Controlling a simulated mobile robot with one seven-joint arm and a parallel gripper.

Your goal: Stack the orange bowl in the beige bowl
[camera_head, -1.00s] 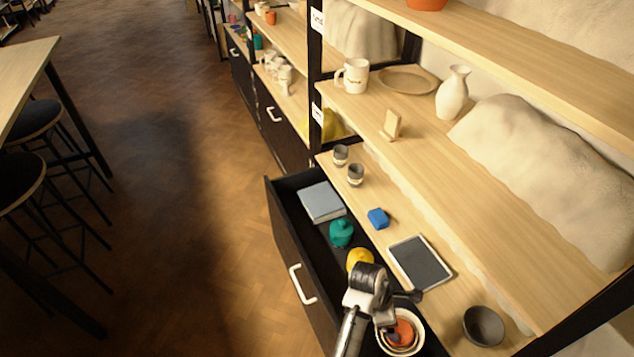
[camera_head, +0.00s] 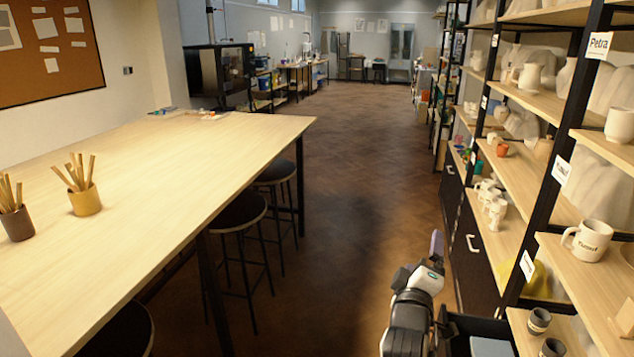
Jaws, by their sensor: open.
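The orange bowl and the beige bowl of the task are not in view now. My gripper (camera_head: 432,268) is at the lower right, raised beside the shelving and above the floor. It is open, with no bowl seen in it. A narrow lavender shape (camera_head: 436,243) shows at its tip; I cannot tell what it is. The open drawer (camera_head: 480,326) shows only its far end at the bottom edge, with part of a grey-blue box (camera_head: 492,347) in it. The rest of the drawer is out of frame.
Shelving with a lettered mug (camera_head: 587,240), small dark-banded cups (camera_head: 539,320) and a small orange pot (camera_head: 501,149) lines the right. A long wooden table (camera_head: 150,190) with stools (camera_head: 238,212) stands left. The floor aisle (camera_head: 350,190) between is clear.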

